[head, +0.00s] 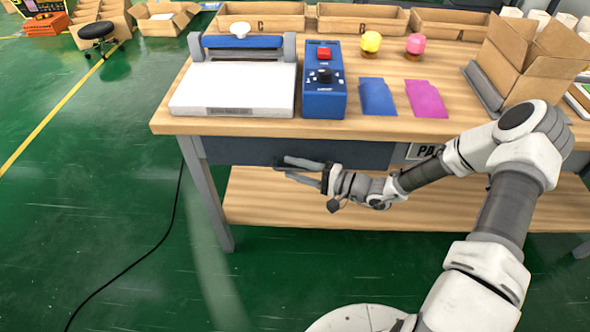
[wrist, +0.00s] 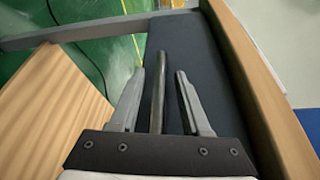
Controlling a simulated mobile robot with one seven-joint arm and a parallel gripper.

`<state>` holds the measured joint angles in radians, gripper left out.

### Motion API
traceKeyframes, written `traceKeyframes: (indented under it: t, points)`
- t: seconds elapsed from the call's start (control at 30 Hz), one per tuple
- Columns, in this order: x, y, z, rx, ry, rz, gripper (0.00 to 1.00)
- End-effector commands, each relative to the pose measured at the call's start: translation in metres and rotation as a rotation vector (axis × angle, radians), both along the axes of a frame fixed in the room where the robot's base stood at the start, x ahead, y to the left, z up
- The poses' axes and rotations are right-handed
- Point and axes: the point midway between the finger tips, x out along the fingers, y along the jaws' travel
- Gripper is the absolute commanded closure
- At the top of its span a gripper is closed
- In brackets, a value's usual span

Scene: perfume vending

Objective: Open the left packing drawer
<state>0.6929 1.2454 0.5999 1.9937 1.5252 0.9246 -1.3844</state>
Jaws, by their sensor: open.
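The left packing drawer (head: 235,151) has a dark blue-grey front under the tabletop at the table's left side, and it looks shut. It also shows in the wrist view (wrist: 209,60). Its dark bar handle (wrist: 158,88) lies between the two fingers of my gripper (wrist: 160,73), with a visible gap on each side. My gripper is open around the handle and not clamped on it. In the head view my gripper (head: 283,168) is at the drawer front, with the handle largely hidden by the fingers.
The wooden tabletop (head: 380,127) overhangs the drawer, and a wooden lower shelf (head: 290,205) lies below it. A table leg (head: 208,195) stands at left. A blue device (head: 324,95) and a white-topped press (head: 232,90) stand on top.

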Motion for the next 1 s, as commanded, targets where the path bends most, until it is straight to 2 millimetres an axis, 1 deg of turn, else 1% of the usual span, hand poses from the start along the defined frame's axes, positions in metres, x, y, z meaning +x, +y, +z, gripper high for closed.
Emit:
traceKeyframes:
  t: [0.2, 0.23, 0.37, 0.4, 0.5, 1.0]
  points:
    - [0.0002, 0.0006, 0.0001, 0.000, 0.000, 0.000, 0.53]
    - [0.0002, 0.0006, 0.0001, 0.000, 0.000, 0.000, 0.55]
    - [0.0001, 0.0005, 0.0001, 0.000, 0.000, 0.000, 0.78]
    - [0.0001, 0.0004, 0.0001, 0.000, 0.000, 0.000, 0.85]
    - [0.0001, 0.0004, 0.0001, 0.000, 0.000, 0.000, 1.00]
    - [0.0000, 0.0002, 0.0001, 0.000, 0.000, 0.001, 1.00]
